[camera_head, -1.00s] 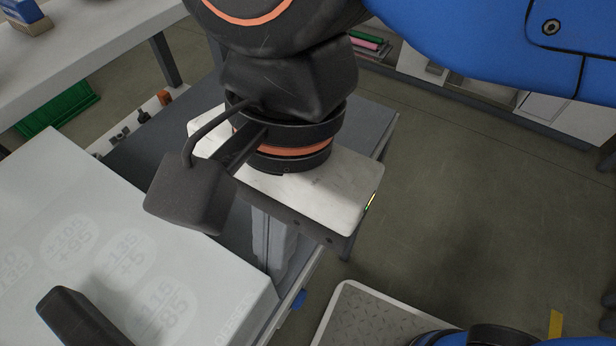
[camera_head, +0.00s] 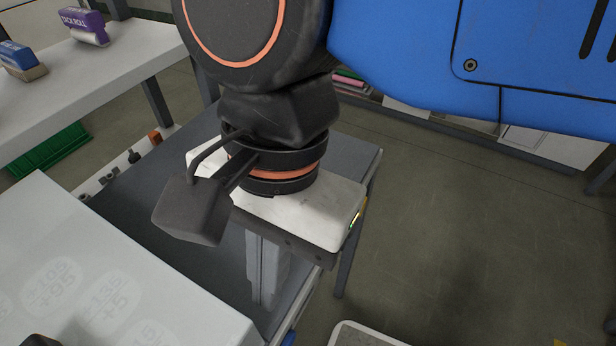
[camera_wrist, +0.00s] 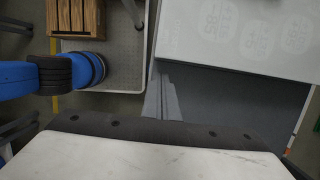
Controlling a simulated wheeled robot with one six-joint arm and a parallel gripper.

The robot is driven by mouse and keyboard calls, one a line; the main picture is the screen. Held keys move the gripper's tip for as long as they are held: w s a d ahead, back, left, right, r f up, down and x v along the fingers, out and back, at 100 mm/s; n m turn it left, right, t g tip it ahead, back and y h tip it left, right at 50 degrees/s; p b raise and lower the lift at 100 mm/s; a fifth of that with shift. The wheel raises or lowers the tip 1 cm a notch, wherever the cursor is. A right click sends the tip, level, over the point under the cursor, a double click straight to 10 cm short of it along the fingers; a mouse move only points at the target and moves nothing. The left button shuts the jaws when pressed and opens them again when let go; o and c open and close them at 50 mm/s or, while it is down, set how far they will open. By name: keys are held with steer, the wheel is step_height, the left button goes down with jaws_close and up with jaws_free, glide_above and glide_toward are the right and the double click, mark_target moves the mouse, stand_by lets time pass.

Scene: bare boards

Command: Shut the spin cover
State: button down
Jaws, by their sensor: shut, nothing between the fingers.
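No part that I can clearly identify as the spin cover shows. A pale housing with faint round printed marks (camera_head: 110,275) fills the lower left of the head view. It also shows at the top right of the wrist view (camera_wrist: 245,45). A small dark piece (camera_head: 40,341) on it is cut off by the bottom edge; I cannot tell what it is. My gripper (camera_head: 263,290) points down, shut and empty, just right of the housing above a dark grey bench top (camera_head: 345,155). Its fingers show together in the wrist view (camera_wrist: 163,95), apart from the housing.
A white shelf (camera_head: 105,80) at upper left holds a purple box (camera_head: 85,22) and a blue box (camera_head: 18,58). A green bin (camera_head: 50,150) is below it. A wooden crate (camera_wrist: 76,18) stands on a grey platform in the wrist view. Open floor (camera_head: 460,230) lies right.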

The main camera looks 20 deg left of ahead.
steer(key=shift+w+r, duration=0.25)
steer(key=shift+w, duration=0.3)
steer(key=shift+w+r, duration=0.25)
steer(key=shift+w, duration=0.3)
steer(key=v, duration=0.9)
steer(key=shift+w+d, duration=0.1)
